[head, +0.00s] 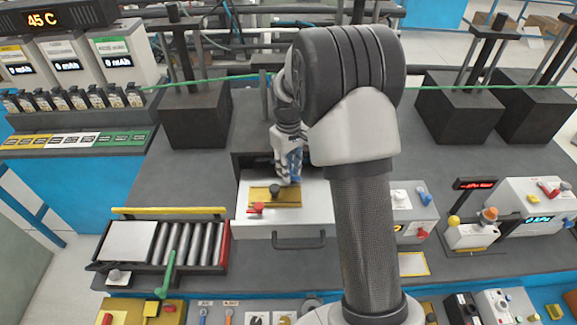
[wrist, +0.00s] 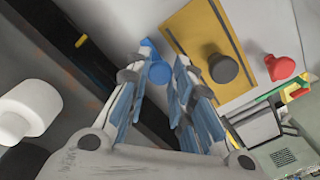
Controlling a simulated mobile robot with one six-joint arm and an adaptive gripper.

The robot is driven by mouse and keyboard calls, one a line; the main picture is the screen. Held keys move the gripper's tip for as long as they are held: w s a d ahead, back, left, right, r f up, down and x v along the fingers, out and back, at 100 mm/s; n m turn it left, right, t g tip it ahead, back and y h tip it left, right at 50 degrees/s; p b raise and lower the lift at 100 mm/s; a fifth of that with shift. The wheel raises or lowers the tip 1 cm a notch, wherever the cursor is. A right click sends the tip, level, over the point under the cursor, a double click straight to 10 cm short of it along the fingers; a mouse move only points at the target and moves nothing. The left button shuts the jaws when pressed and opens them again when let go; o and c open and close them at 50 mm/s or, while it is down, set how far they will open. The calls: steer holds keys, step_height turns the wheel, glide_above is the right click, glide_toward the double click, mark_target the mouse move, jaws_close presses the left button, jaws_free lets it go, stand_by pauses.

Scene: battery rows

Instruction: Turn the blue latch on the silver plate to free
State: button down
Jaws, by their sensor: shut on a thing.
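The blue latch (wrist: 157,66) shows in the wrist view between and just beyond my fingertips, at the edge of the pale silver plate (wrist: 265,20). My gripper (wrist: 160,82) is closed in on the latch, and its blue-padded fingers hide part of it. In the head view my gripper (head: 288,178) points down at the back of the silver plate (head: 320,212), beside a yellow panel (head: 285,204). The latch cannot be told apart there from the blue finger pads. The exact angle of the latch is unclear.
A black knob (wrist: 223,68) stands on the yellow panel and a red knob (wrist: 280,66) lies beyond it, both close to my fingers. A drawer-style handle (head: 298,244) is at the front. A roller tray (head: 180,243) stands left, a control box (head: 410,200) right.

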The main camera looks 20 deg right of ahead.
steer(key=shift+n, duration=0.6)
steer(key=c, duration=1.4)
jaws_free()
steer(key=shift+o, duration=0.2)
step_height(320, 180, up, 12)
